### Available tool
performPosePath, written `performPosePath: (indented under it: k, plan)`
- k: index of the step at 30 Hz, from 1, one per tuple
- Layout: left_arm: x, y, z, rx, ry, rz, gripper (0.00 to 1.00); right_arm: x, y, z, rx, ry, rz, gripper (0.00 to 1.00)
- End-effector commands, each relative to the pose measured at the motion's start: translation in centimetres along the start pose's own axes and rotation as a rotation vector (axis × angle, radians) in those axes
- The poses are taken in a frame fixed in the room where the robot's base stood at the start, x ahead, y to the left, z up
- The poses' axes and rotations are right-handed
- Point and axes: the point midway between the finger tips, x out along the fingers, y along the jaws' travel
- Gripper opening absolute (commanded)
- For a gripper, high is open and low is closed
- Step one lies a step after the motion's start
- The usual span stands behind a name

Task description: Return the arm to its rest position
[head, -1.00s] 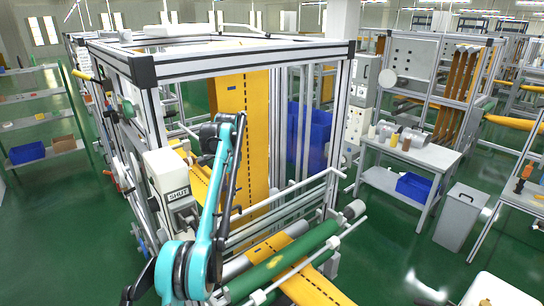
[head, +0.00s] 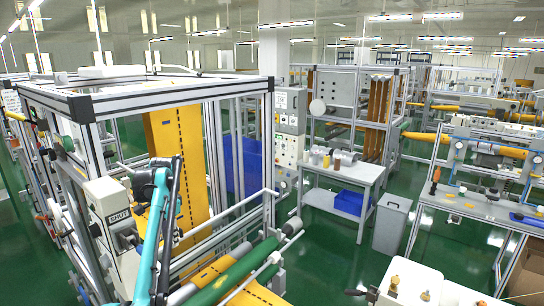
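My teal and black arm rises from the bottom left of the head view, in front of the machine frame (head: 175,88). It overlaps the yellow felt band (head: 190,150) and stands right of the white box marked SHUT (head: 110,208). The dark parts around the top of the arm are small and overlap one another, so I cannot make out gripper fingers or whether they hold anything. My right gripper does not show clearly.
A green roller (head: 225,280) crosses the lower middle. A grey table (head: 345,172) with small containers, a blue bin (head: 350,202) and a grey waste bin (head: 391,225) stand to the right. A white block with yellow knobs (head: 430,285) is at bottom right. Green floor (head: 330,255) lies open between.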

Motion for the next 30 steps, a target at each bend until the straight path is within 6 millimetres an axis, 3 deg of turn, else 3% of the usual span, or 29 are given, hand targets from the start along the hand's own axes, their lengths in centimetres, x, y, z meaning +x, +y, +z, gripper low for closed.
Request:
performPosePath:
  k: [11, 20, 26, 30]
  plan:
    - [-1.7, 1.0, -0.1, -0.034, 0.024, -0.017, 0.34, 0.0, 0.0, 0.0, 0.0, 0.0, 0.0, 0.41]
    - [-4.5, 3.4, 0.4, -0.098, 0.069, -0.043, 0.34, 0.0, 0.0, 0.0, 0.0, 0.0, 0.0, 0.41]
    - [-6.9, 7.1, 1.8, -0.176, 0.127, -0.071, 0.34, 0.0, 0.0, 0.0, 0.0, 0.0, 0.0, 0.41]
    - [-8.2, 11.5, 4.0, -0.256, 0.191, -0.093, 0.34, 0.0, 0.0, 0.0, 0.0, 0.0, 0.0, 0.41]
